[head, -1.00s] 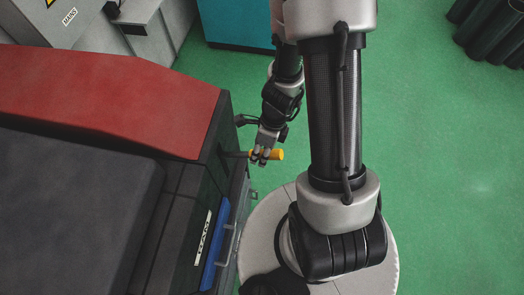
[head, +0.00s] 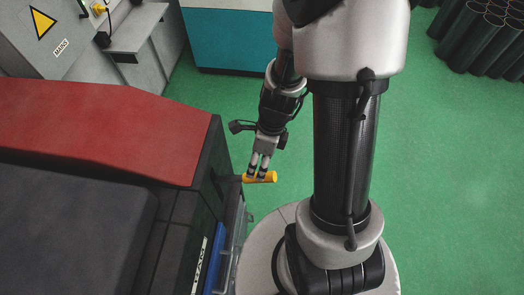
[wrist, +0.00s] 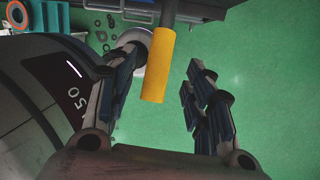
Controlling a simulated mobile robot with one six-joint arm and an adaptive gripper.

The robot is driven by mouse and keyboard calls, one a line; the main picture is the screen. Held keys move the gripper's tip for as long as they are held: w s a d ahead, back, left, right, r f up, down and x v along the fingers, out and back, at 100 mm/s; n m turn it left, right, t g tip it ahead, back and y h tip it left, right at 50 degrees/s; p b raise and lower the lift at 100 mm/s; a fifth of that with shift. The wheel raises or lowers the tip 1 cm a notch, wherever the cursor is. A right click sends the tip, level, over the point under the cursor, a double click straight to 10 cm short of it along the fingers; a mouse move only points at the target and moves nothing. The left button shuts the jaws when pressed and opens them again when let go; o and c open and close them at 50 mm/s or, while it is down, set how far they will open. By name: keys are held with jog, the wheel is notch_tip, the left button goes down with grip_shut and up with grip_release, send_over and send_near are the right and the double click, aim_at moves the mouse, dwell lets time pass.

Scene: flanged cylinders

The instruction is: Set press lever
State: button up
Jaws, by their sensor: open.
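The press lever shows as a yellow cylindrical handle (head: 261,177) on a dark rod that sticks out from the right side of the press (head: 205,165). My gripper (head: 260,168) is at the handle, with its fingers pointing down over it. In the wrist view the yellow handle (wrist: 158,65) lies between the two open finger pairs of my gripper (wrist: 162,68), with green floor visible on the right side. I cannot tell whether any finger touches it. The far end of the rod is cut off in the wrist view.
The press has a red cover (head: 110,130) and a blue panel (head: 213,262) with a rail below the lever. A grey cabinet (head: 60,45) and a teal unit (head: 228,40) stand behind. Dark tubes (head: 480,35) stand at the back right. Green floor is clear on the right.

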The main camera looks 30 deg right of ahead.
jog(key=v, duration=0.5)
jog(key=shift+f, duration=0.1)
dwell(0.4)
